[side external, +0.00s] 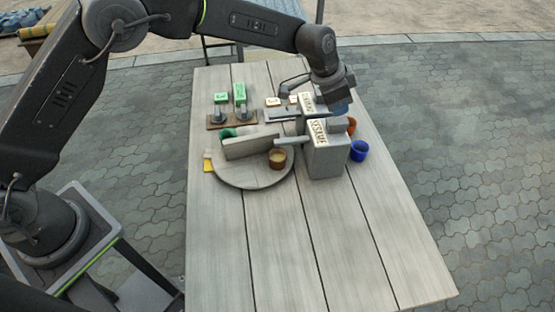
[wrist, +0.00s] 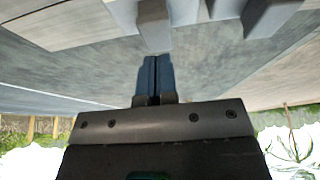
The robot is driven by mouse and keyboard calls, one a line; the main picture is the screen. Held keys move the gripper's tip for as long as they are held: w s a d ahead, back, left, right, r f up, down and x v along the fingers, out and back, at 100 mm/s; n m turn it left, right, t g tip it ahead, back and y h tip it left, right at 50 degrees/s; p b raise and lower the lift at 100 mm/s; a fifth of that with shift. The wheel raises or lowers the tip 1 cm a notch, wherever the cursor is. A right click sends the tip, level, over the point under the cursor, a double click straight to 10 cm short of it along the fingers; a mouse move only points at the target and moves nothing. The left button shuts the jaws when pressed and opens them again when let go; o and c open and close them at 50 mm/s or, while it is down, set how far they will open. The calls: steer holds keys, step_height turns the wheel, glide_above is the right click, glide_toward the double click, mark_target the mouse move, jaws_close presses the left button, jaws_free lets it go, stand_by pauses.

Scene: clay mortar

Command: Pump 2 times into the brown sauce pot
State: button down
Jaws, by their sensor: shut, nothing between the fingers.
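A small brown pot (side external: 278,159) stands on a round grey tray (side external: 250,184) in the side view, under the spout (side external: 290,141) of a grey box dispenser (side external: 327,160) labelled SESAME. A second grey dispenser (side external: 307,103), its label not clearly readable, stands just behind. My gripper (side external: 341,108) points down above the back of the dispensers, near the SESAME one's raised top block (side external: 339,126). I cannot tell whether it touches. In the wrist view its blue fingers (wrist: 155,80) are together with nothing between them. The pot cannot be made out there.
A blue cup (side external: 359,151) and an orange cup (side external: 351,126) stand right of the dispensers. A grey upright panel (side external: 250,146) stands on the tray. Green blocks (side external: 239,92) and a brown rack (side external: 231,120) sit at the back left. The front of the table is clear.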

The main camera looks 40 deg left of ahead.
steer(key=shift+r, duration=2.5)
steer(key=s+a+r+n+t+y, duration=0.1)
steer(key=s+a+r+n, duration=0.4)
steer(key=s+a+r, duration=1)
steer(key=s+a+f+n+y, duration=0.1)
steer(key=s+a, duration=0.3)
steer(key=s, duration=0.6)
steer(key=s+a+f+n+t+y, duration=0.1)
steer(key=s+a+f+n, duration=0.2)
steer(key=s, duration=0.7)
steer(key=shift+s+a+f, duration=0.2)
steer(key=shift+a+f, duration=0.3)
steer(key=shift+a, duration=0.2)
